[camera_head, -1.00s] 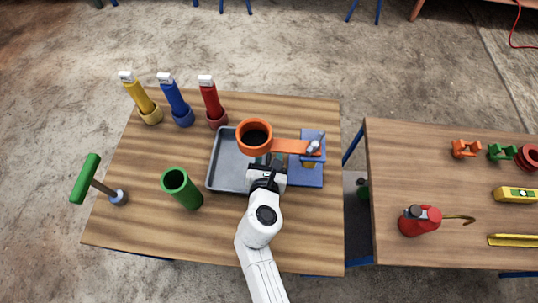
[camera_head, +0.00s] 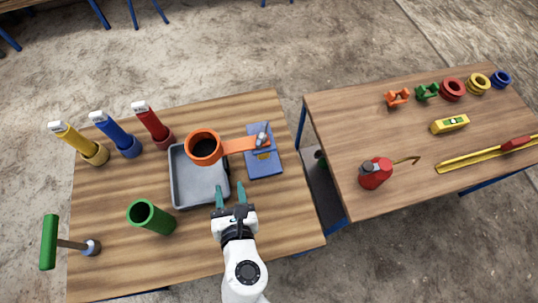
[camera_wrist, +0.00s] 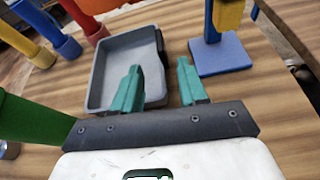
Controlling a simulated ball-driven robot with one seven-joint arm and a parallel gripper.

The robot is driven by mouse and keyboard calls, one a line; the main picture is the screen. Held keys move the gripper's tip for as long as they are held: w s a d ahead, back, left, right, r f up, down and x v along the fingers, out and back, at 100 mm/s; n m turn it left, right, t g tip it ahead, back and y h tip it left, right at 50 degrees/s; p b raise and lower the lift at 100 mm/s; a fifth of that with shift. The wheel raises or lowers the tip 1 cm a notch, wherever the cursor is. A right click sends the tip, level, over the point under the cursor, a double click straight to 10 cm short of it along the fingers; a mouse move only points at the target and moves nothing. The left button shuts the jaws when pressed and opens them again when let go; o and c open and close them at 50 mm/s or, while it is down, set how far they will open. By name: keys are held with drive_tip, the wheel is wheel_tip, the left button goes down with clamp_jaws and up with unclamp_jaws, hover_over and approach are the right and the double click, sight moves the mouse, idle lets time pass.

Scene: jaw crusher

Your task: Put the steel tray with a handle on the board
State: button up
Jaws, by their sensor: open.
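The grey steel tray (camera_head: 193,187) lies flat on the left wooden table, partly under an orange cup. In the wrist view the tray (camera_wrist: 112,72) shows a dark handle (camera_wrist: 160,46) on its right side. My gripper (camera_head: 230,192) is open and empty, with teal fingers at the tray's near right corner. In the wrist view the fingers (camera_wrist: 158,66) point toward the tray and its handle, with nothing between them. A blue square plate (camera_head: 266,167) stands right of the tray, apart from it; I cannot tell whether it is the board.
The orange cup (camera_head: 205,147) on its arm overhangs the tray. The right table holds a red oil can (camera_head: 375,173). Wood in front of the blue plate is clear.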

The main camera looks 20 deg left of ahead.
drive_tip(key=w+d+m+h, duration=0.3)
drive_tip(key=d+m, duration=0.2)
drive_tip(key=d, duration=0.2)
drive_tip(key=w+d+m+h, duration=0.35)
drive_tip(key=d+m, duration=0.25)
drive_tip(key=d, duration=0.2)
drive_tip(key=s+d+f+m+g+h, duration=0.1)
drive_tip(key=s+d+m+g, duration=0.2)
drive_tip(key=d+m, duration=0.7)
drive_tip(key=s+d+f+m+g+h, duration=0.2)
drive_tip(key=s+d+m+g, duration=0.1)
drive_tip(key=d+m, duration=0.7)
drive_tip(key=d, duration=0.3)
drive_tip(key=shift+s+d+g, duration=0.15)
drive_tip(key=shift+d+g, duration=0.15)
drive_tip(key=shift+g, duration=0.1)
drive_tip(key=s+d+m+g, duration=0.1)
drive_tip(key=s+m, duration=0.2)
drive_tip(key=s+d+m+g+y, duration=0.1)
drive_tip(key=s+m, duration=0.2)
drive_tip(key=s+d+m+g+y, duration=0.1)
drive_tip(key=s+d+m, duration=0.1)
drive_tip(key=s+m, duration=0.1)
drive_tip(key=shift+s+d+r+m+g, duration=0.1)
drive_tip(key=shift+s+r+m+g, duration=0.25)
drive_tip(key=shift+m, duration=0.25)
drive_tip(key=shift+s+r+m, duration=0.15)
drive_tip(key=shift+s+m, duration=0.1)
drive_tip(key=shift+m, duration=0.05)
